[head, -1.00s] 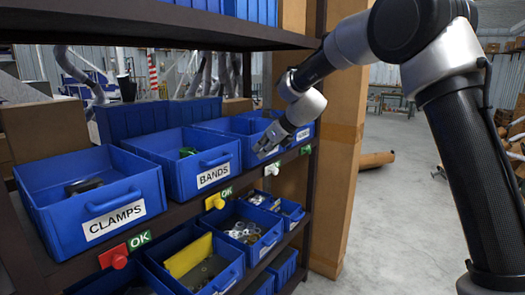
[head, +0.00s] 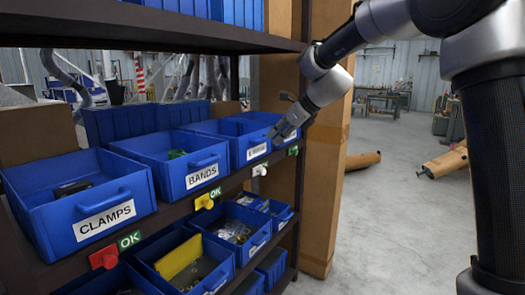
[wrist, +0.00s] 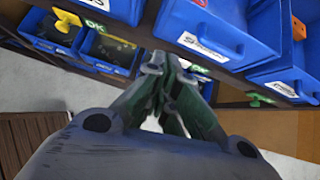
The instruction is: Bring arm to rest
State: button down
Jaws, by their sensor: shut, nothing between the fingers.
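My gripper (head: 279,136) is in front of the third blue bin on the middle shelf, near its front label. In the wrist view my gripper (wrist: 170,75) has its fingers together, with nothing between them. My arm comes in from the right of the head view and bends down to the gripper. I cannot tell from the head view how far the fingertips are from the bin.
The shelf holds the CLAMPS bin (head: 75,210), the BANDS bin (head: 165,160) and a third bin (head: 258,155). Coloured knobs (head: 203,202) and OK tags line the shelf edge. A cardboard post (head: 328,190) stands right.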

jog(key=s+d+f+n+g+h, duration=0.3)
jog(key=s+d+f+n, duration=0.45)
jog(key=n, duration=0.65)
jog(key=s+d+r+n+h, duration=0.1)
jog(key=s+d+n, duration=0.2)
jog(key=s+d, duration=0.4)
jog(key=s+d+n+t+h, duration=0.1)
jog(key=s+d+n+h, duration=0.1)
jog(key=s+d, duration=0.5)
jog(key=s+d+r+n+t+h, duration=0.1)
jog(key=s+d+n, duration=0.3)
jog(key=s, duration=1.3)
jog(key=d, duration=0.3)
jog(key=shift+r+n, duration=0.35)
jog(key=shift+n, duration=0.05)
